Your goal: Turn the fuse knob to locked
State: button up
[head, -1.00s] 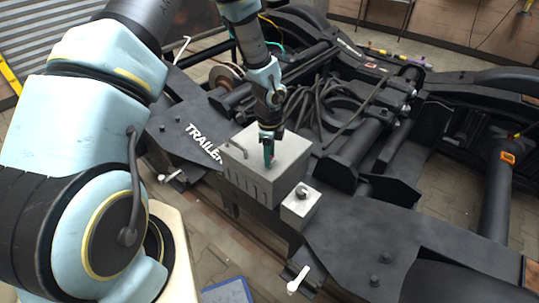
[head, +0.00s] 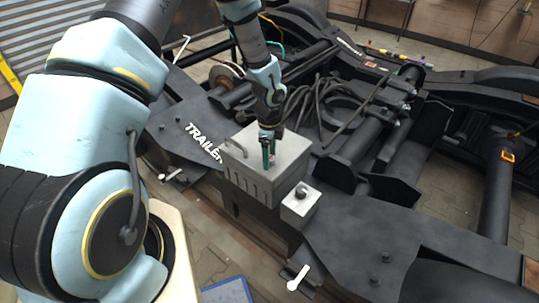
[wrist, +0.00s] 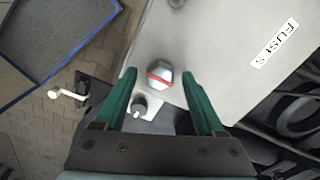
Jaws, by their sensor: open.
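The fuse knob (wrist: 159,76) is a small grey faceted knob with a red stripe across it, on top of the grey fuse box (wrist: 225,50) near its edge. The stripe runs roughly from one finger towards the other, slightly tilted. A white label reading FUSES (wrist: 275,44) is on the same face. My gripper (wrist: 159,73) is open, its green fingers on either side of the knob with a visible gap at each. In the head view my gripper (head: 268,150) points down at the top of the box (head: 240,180), and the knob is mostly hidden by the fingers.
A smaller grey box with a dark round knob (head: 301,191) stands right beside the fuse box. A blue-edged tray (head: 228,291) is below.

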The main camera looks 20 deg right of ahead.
notch_tip(320, 180, up, 11)
jog(key=b, duration=0.1)
dwell(0.4)
jog(key=shift+f, duration=0.1)
jog(key=w+a+r+n, duration=0.1)
jog(key=a+r+n, duration=0.35)
jog(key=a, duration=0.35)
jog(key=w+a+r+n, duration=0.1)
jog(key=a+r+n, duration=0.2)
jog(key=a+n, duration=0.35)
jog(key=s+a+r+n+t, duration=0.1)
jog(key=s+a+r+n, duration=0.2)
jog(key=a+n, duration=0.4)
jog(key=s+a+r+n, duration=0.3)
jog(key=a+n, duration=0.3)
jog(key=a, duration=0.2)
jog(key=shift+a+n+t, duration=0.25)
jog(key=shift+n+t, duration=0.15)
jog(key=shift+w, duration=0.1)
